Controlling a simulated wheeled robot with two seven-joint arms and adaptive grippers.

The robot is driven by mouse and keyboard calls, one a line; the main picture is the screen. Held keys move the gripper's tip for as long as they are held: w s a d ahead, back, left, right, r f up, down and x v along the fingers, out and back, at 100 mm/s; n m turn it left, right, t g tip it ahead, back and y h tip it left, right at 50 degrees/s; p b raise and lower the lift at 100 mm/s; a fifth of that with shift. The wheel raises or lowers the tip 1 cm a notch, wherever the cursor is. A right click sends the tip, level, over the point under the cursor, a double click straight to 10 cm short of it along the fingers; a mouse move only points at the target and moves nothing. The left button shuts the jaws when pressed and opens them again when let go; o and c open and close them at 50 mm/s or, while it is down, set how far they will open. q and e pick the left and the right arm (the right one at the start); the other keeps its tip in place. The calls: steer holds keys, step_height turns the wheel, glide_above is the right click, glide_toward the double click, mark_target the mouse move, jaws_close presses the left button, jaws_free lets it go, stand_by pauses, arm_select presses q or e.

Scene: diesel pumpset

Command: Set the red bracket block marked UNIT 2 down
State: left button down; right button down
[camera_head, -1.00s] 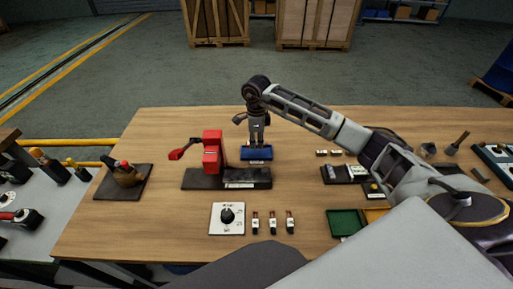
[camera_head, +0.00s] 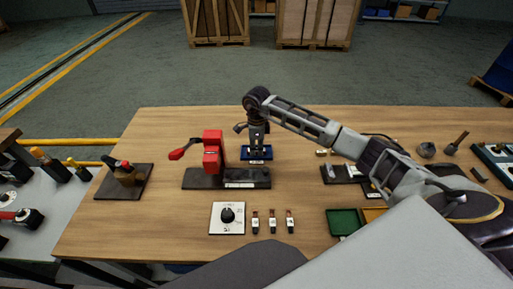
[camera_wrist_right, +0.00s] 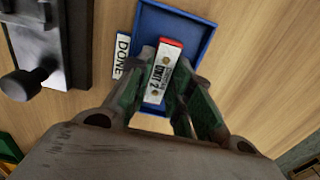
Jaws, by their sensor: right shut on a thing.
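The red bracket block marked UNIT 2 (camera_wrist_right: 163,72) is between the fingers of my right gripper (camera_wrist_right: 166,92), which is shut on it. Its white label and a red end show in the right wrist view. In that view the block is over the blue tray (camera_wrist_right: 165,18), within its outline. In the head view my right gripper (camera_head: 257,151) points down at the blue tray (camera_head: 245,153), with its tips very low there; the block is hidden. I cannot tell whether the block touches the tray floor. My left gripper is not in view.
A DONE label (camera_wrist_right: 122,52) lies beside the tray. A red fixture (camera_head: 212,150) on a dark base (camera_head: 205,180) stands to the left. A dial plate (camera_head: 227,217) and several small labelled items are in front. Green and yellow trays sit front right.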

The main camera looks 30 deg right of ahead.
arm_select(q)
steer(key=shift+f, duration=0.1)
arm_select(e)
steer(key=shift+f, duration=0.1)
steer(key=c, duration=1.7)
jaws_free()
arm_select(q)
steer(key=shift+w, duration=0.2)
arm_select(e)
steer(key=shift+o, duration=0.7)
